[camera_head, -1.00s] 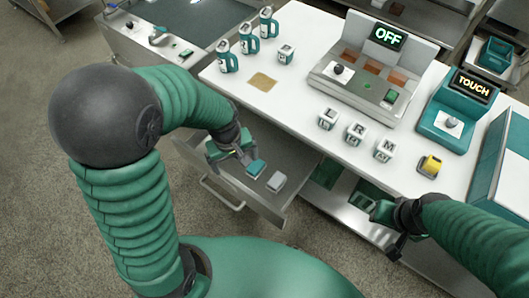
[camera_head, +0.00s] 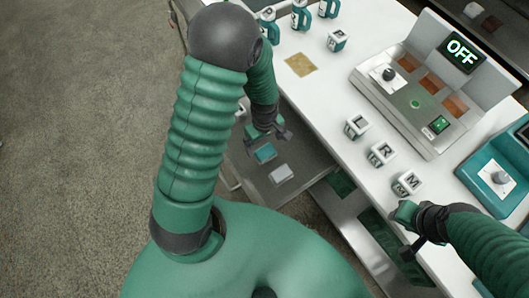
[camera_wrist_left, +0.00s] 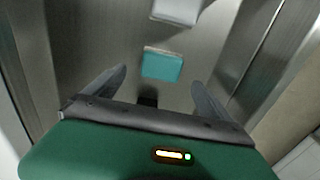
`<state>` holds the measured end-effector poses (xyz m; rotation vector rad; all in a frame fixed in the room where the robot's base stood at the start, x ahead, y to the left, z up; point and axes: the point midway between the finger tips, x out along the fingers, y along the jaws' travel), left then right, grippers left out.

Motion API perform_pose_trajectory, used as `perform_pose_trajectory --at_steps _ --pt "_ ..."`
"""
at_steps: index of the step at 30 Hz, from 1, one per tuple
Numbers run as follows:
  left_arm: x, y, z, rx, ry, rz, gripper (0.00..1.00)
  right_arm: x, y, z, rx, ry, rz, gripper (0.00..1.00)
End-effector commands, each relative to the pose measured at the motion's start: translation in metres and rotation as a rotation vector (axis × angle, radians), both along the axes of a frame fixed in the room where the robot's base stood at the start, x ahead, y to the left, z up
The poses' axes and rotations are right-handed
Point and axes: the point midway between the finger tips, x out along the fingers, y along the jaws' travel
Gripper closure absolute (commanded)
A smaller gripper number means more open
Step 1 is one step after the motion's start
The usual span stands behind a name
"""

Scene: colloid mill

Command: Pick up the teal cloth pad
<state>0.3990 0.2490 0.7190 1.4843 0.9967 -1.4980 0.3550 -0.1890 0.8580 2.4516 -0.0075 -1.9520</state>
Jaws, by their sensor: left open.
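The teal cloth pad (camera_head: 264,153) lies in the open metal drawer (camera_head: 308,172), beside a white pad (camera_head: 281,174). In the left wrist view the teal pad (camera_wrist_left: 162,65) lies ahead of the fingertips and between their lines, with the white pad (camera_wrist_left: 177,10) beyond it. My left gripper (camera_head: 268,134) is over the drawer, close to the teal pad and apart from it. Its two fingers (camera_wrist_left: 158,82) are spread and empty. My right gripper (camera_head: 402,232) is by the counter's front edge at right; its fingers are too unclear to tell their state.
The drawer walls stand around the pads. Another open drawer (camera_head: 385,245) is at right.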

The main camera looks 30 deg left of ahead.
Motion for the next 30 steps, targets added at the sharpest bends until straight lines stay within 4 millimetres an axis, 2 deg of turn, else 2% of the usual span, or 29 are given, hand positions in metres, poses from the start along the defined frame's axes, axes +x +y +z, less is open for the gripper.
perform_pose_trajectory --at_steps 10,18,30 --pt "-0.002 0.001 -0.054 -0.007 0.002 0.0 0.06 0.0 -0.001 -0.013 0.0 0.0 -0.001 0.66" --pt "-0.001 -0.001 -0.058 -0.004 -0.002 -0.001 0.06 0.0 0.0 -0.012 0.0 0.0 -0.001 0.66" --pt "-0.001 -0.001 -0.057 -0.004 -0.002 -0.001 0.59 0.0 -0.001 -0.012 0.0 0.0 -0.001 0.66"
